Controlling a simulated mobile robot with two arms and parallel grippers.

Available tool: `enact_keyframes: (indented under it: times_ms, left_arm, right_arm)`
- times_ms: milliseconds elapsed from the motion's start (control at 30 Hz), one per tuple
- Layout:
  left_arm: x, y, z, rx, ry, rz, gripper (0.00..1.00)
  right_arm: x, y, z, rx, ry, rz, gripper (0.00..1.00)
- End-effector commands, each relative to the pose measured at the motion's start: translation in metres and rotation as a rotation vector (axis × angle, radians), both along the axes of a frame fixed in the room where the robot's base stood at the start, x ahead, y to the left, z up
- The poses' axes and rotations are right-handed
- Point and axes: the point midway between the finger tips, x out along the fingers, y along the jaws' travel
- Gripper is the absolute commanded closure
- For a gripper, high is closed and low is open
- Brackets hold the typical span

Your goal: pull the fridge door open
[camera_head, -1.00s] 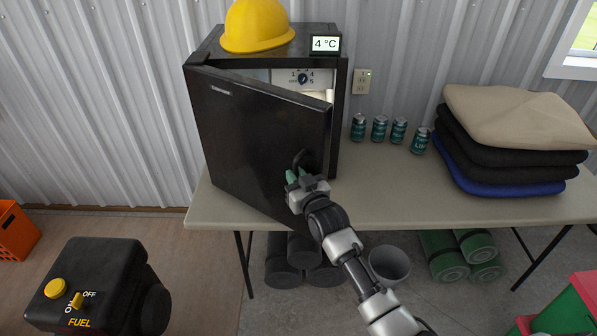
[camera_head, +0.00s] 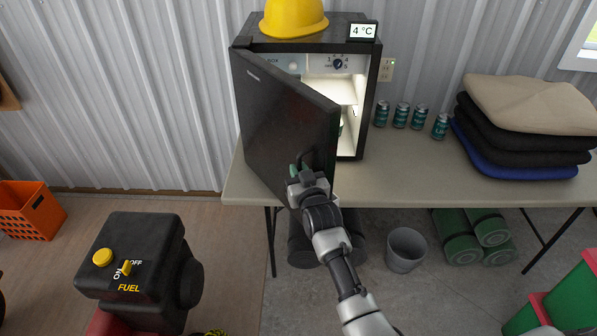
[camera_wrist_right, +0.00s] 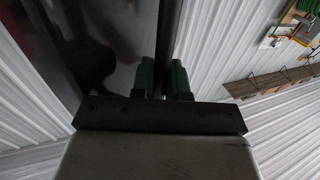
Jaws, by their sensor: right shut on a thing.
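The small black fridge (camera_head: 368,85) stands on the table, its door (camera_head: 282,120) hinged at the left and swung partly open. The lit white interior (camera_head: 347,92) with a dial and shelf shows through the gap. My right gripper (camera_head: 302,168) is at the door's free edge, shut on the dark door handle (camera_head: 317,156), which its fingers partly hide. My left gripper is not in view.
A yellow hard hat (camera_head: 293,17) and a temperature display (camera_head: 363,31) sit on the fridge. Several cans (camera_head: 401,115) and folded cloths (camera_head: 523,125) are on the table (camera_head: 420,170) at right. A black fuel unit (camera_head: 140,265) stands front left, a grey bucket (camera_head: 406,250) below the table.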

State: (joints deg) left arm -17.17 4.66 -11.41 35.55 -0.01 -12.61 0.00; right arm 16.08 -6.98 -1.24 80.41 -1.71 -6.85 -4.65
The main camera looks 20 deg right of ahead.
Motion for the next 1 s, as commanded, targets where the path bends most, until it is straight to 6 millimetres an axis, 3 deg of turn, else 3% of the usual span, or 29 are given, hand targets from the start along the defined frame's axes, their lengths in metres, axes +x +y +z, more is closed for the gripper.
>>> enact_keyframes:
  times_ms: [400,433,567,867,1000]
  left_arm:
    - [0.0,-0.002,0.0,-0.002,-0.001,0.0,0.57]
    - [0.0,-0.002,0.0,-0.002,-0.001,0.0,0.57]
    - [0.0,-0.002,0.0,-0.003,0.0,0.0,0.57]
    - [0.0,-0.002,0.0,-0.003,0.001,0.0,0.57]
    - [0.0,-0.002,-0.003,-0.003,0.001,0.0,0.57]
  right_arm:
    - [0.001,0.0,0.003,-0.001,-0.009,-0.004,1.0]
    - [0.001,0.0,0.003,-0.001,-0.009,-0.004,0.81]
    - [0.001,0.0,0.003,-0.001,-0.007,-0.004,0.61]
    - [-0.001,0.0,0.001,0.0,-0.003,-0.004,0.61]
    - [-0.011,-0.001,-0.001,-0.001,-0.002,-0.004,0.61]
